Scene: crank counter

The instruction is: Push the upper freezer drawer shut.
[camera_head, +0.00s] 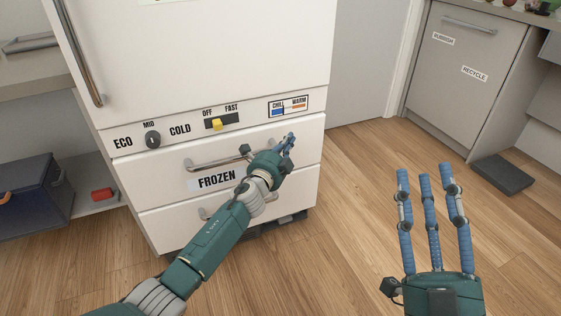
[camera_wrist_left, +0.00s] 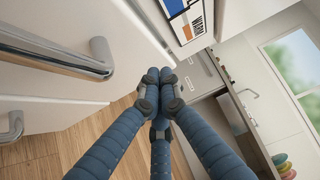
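The upper freezer drawer (camera_head: 291,161) has a white front labelled FROZEN and a metal bar handle (camera_head: 212,162). It sits under the control panel and looks nearly flush in the head view; I cannot tell if it is fully shut. My left gripper (camera_head: 289,139) is in front of the drawer's upper right part, right of the handle. In the left wrist view its blue fingertips (camera_wrist_left: 160,75) are together and empty, beside the drawer front (camera_wrist_left: 95,18); contact is unclear. My right gripper (camera_head: 425,175) is open and empty above the floor, fingers spread.
The lower drawer (camera_head: 170,224) is below, its handle partly hidden by my left arm. The control panel (camera_head: 181,128) has a dial and a yellow slider. A dark blue box (camera_head: 30,195) stands at left. A grey cabinet (camera_head: 455,85) is at right. Wooden floor (camera_head: 365,220) between is clear.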

